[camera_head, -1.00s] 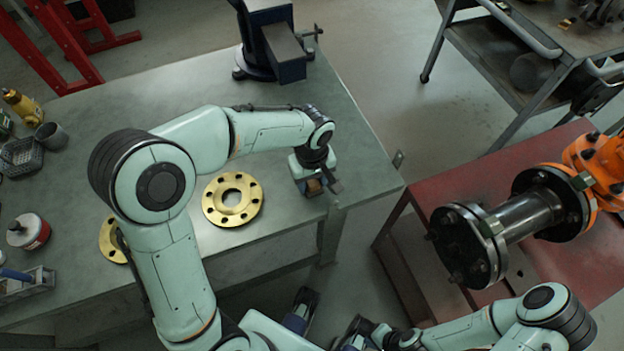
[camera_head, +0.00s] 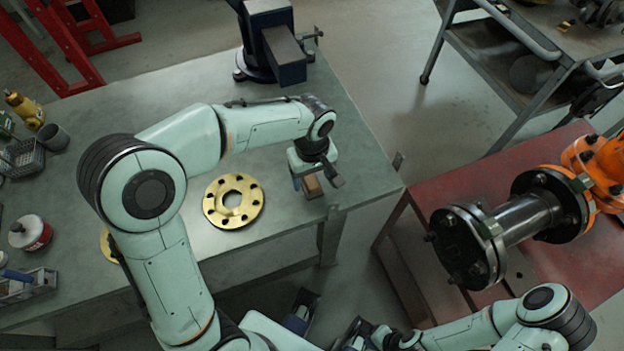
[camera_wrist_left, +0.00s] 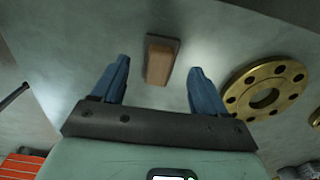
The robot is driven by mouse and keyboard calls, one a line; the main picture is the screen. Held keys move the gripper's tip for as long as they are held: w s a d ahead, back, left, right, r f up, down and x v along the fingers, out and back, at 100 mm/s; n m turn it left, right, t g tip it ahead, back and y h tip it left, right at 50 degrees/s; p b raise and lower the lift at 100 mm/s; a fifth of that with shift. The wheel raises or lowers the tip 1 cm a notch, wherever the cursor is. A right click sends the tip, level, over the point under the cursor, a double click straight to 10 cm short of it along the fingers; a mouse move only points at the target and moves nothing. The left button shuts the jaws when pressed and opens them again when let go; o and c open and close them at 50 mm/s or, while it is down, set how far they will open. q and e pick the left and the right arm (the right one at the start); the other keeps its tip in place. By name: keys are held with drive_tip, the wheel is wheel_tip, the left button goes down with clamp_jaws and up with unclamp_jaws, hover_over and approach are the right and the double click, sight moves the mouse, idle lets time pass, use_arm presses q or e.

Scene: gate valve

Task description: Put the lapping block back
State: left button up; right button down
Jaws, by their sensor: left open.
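The lapping block (camera_head: 313,186) is a small brown block on the grey-green bench top, near the bench's front right corner. In the left wrist view the block (camera_wrist_left: 159,66) has a darker end and lies beyond and between the two blue fingertips, touching neither. My left gripper (camera_head: 317,177) is open and empty just above the block and partly covers it in the head view. My right arm comes in at the bottom right. Its gripper (camera_head: 352,337) is low at the bottom edge, partly cut off, and its jaws cannot be made out.
A brass flange (camera_head: 233,201) lies left of the block. Another flange is mostly hidden behind my left arm. A vise (camera_head: 272,45) stands at the bench's back edge. A red-and-white can (camera_head: 30,233) and wire basket (camera_head: 22,158) are at left. A flanged pipe (camera_head: 510,218) is over the red table.

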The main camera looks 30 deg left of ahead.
sight(312, 183)
use_arm(q)
wheel_tip(312, 183, up, 9)
drive_tip(key=p, duration=0.1)
use_arm(e)
drive_tip(key=shift+s+r, duration=0.1)
drive_tip(key=shift+r, duration=0.5)
use_arm(q)
drive_tip(key=shift+f, duration=0.15)
